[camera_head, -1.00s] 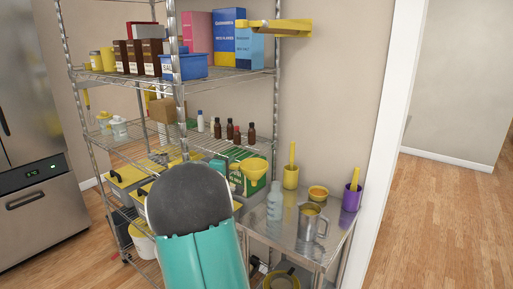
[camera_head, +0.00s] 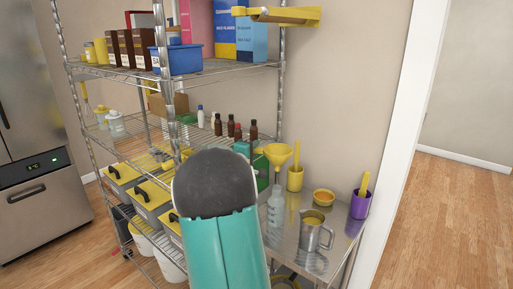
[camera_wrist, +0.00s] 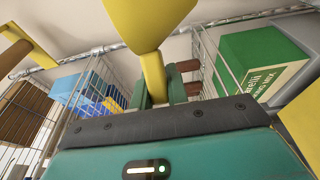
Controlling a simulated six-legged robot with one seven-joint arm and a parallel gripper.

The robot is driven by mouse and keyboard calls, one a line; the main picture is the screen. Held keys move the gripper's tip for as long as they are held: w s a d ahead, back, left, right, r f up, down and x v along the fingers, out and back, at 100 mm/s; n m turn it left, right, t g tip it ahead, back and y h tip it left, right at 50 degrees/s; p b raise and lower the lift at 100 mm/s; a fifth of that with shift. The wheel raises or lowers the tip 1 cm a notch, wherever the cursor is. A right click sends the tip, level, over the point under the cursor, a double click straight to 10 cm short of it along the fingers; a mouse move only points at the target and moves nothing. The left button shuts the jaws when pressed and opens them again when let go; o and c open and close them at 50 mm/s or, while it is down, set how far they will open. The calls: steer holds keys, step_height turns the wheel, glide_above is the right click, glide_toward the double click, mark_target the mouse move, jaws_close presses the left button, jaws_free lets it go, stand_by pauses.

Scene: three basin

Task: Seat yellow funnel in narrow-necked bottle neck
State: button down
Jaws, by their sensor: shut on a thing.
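The yellow funnel (camera_head: 278,153) is upright, wide mouth up, directly over the narrow-necked bottle (camera_head: 275,212) in the head view. Its spout points down at the bottle's neck, and I cannot tell whether the tip is inside the neck or just above or in front of it. The grey-blue bottle stands upright on the metal table. In the wrist view, my gripper (camera_wrist: 160,92) is shut on the funnel's lower, narrow part (camera_wrist: 154,75), with the cone above the fingers. My arm hides the fingers in the head view. The bottle is not visible in the wrist view.
The floor at right is clear.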

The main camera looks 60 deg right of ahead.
steer(key=shift+s, duration=0.1)
steer(key=shift+f, duration=2.9)
steer(key=shift+f, duration=0.15)
steer(key=shift+f, duration=1.35)
steer(key=shift+f, duration=0.15)
